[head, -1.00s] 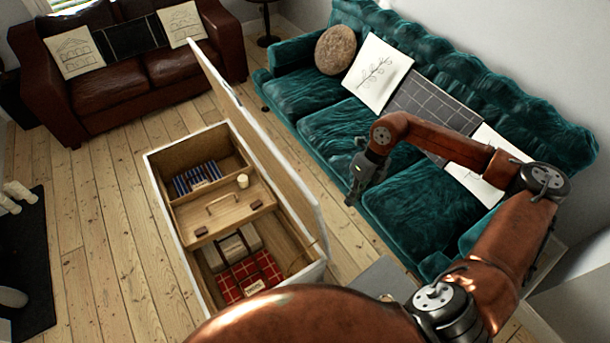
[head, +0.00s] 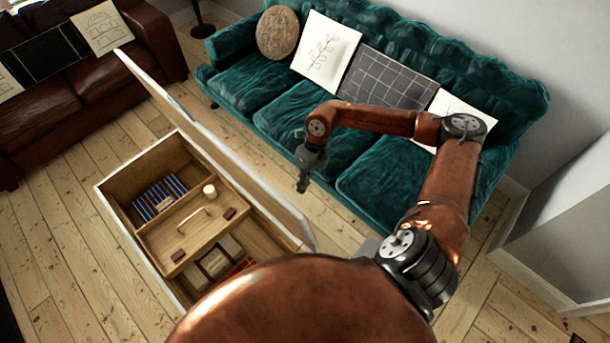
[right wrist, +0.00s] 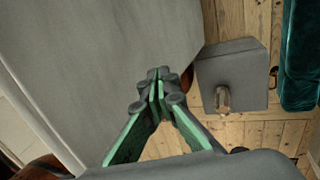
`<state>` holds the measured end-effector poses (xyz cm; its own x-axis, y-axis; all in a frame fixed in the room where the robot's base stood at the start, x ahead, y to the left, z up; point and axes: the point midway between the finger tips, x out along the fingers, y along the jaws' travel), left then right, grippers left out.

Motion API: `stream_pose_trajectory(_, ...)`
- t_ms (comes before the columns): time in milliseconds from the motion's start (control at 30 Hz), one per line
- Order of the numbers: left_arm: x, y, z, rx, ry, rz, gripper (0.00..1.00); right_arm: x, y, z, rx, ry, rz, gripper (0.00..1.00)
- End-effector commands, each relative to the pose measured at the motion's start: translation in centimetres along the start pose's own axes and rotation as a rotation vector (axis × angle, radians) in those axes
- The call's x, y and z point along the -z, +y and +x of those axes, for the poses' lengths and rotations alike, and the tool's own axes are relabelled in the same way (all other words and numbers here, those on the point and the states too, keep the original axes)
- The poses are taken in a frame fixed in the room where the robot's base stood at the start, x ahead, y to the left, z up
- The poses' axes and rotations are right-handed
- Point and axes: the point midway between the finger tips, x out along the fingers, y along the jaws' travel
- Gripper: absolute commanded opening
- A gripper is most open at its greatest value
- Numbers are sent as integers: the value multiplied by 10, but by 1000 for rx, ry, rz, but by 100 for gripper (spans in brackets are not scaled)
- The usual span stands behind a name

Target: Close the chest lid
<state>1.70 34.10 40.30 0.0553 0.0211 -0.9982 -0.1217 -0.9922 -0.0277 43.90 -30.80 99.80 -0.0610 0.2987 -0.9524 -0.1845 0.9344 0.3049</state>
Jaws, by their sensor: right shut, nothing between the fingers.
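The chest (head: 126,230) is a long wooden box with pale sides, open at the top. Its lid (head: 217,150) stands up along the chest's right side, wooden inner face toward the opening. My right gripper (head: 303,182) is shut and empty, pointing down on the outer side of the lid, between it and the green sofa. In the right wrist view the shut fingertips (right wrist: 160,78) show in front of a large grey surface, probably the lid's outer face; I cannot tell whether they touch. My left gripper is not in view.
Inside the chest are blue striped items (head: 158,196), a tray with a handle (head: 190,235) and a candle (head: 209,191). A green sofa (head: 285,120) stands right of the chest, a brown leather sofa (head: 95,95) behind left. Floorboards left of the chest are clear.

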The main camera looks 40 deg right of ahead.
Motion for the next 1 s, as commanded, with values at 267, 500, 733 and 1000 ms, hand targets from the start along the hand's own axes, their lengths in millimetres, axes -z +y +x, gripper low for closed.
stream_pose_trajectory(267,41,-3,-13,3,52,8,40,1,20,35,-1,-1,-2,0)
stream_pose_trajectory(500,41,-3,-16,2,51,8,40,1,34,44,0,-1,3,0)
stream_pose_trajectory(733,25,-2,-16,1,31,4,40,1,34,45,1,-1,3,0)
stream_pose_trajectory(1000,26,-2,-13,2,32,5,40,-3,40,48,11,-3,-1,0)
